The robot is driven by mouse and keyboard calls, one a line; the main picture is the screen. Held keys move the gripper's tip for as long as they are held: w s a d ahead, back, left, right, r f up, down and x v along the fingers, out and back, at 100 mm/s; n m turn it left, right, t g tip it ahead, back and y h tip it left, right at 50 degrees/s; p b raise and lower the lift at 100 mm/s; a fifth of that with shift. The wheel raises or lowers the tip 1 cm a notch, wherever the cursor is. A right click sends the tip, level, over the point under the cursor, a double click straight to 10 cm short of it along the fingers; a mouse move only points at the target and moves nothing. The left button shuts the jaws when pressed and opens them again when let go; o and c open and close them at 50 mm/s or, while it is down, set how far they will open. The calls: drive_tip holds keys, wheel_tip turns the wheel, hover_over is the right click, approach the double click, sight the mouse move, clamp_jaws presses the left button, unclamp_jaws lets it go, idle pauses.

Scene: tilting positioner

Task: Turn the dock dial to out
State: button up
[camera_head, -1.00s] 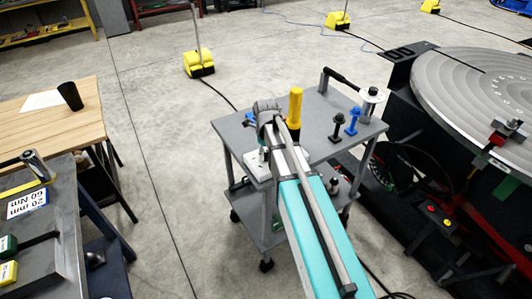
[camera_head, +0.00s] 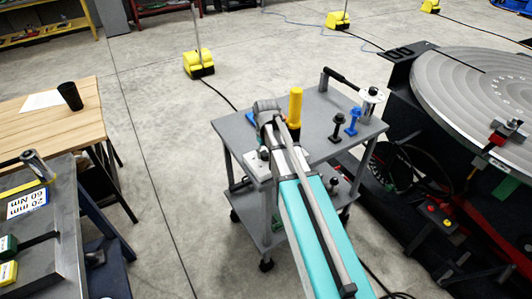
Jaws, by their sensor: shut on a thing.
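My arm reaches from the bottom of the picture over the grey cart (camera_head: 232,133), and its wrist end is above the cart's left part. My gripper (camera_head: 265,147) points down there, mostly hidden by my own arm, and is shut on a small dark part taken to be the dock dial (camera_head: 263,155). This part sits on a pale block, the dock (camera_head: 257,170), at the cart's front left. The dial's marking and the position it points to are too small and too hidden to read.
A yellow cylinder (camera_head: 295,107), a blue bolt-like piece (camera_head: 353,122) and a black one (camera_head: 338,127) stand on the cart. A black-handled tool (camera_head: 345,79) is at its back. The large round positioner table (camera_head: 470,85) is close on the right. Open floor lies left.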

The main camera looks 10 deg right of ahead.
drive_tip(key=o, duration=1.1)
drive_tip(key=shift+o, duration=0.2)
drive_tip(key=shift+n, duration=0.4)
